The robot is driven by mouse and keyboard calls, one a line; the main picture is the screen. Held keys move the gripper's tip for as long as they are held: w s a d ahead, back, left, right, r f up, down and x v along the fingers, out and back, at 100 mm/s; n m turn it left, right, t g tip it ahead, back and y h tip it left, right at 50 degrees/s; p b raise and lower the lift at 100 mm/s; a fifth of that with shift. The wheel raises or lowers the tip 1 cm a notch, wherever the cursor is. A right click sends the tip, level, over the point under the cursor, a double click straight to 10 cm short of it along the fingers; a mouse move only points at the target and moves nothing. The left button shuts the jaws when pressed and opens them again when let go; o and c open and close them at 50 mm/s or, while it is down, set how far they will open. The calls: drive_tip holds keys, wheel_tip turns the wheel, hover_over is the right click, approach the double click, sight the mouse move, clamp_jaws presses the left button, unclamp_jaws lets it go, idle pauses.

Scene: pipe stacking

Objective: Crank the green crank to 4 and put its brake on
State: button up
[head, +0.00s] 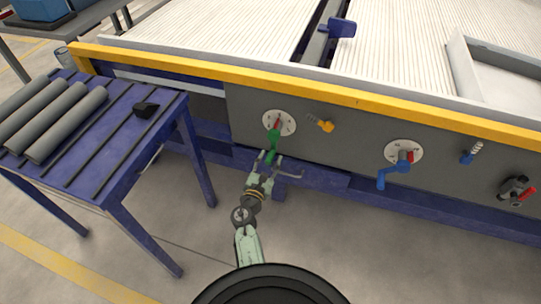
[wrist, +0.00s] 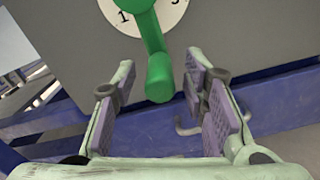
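The green crank (head: 273,139) is mounted on a white numbered dial (head: 284,121) on the grey front panel. Its arm hangs downward. In the wrist view the crank handle (wrist: 160,78) points toward me, and part of the dial (wrist: 171,14) shows a 1 at left and a partly cut-off number at right. My gripper (head: 268,158) is open just below and in front of the handle. In the wrist view the purple-padded fingers (wrist: 160,88) stand on both sides of the handle's end, with gaps. A yellow lever (head: 321,123), possibly the brake, sits right of the dial.
A blue crank (head: 396,171) with its own dial (head: 403,151) and a blue lever (head: 472,151) are farther right. A black and red fitting (head: 517,192) is at far right. A blue table (head: 130,177) with grey pipes (head: 66,124) stands at left. A blue beam runs below the panel.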

drive_tip(key=shift+x, duration=0.95)
drive_tip(key=shift+c, duration=0.2)
clamp_jaws()
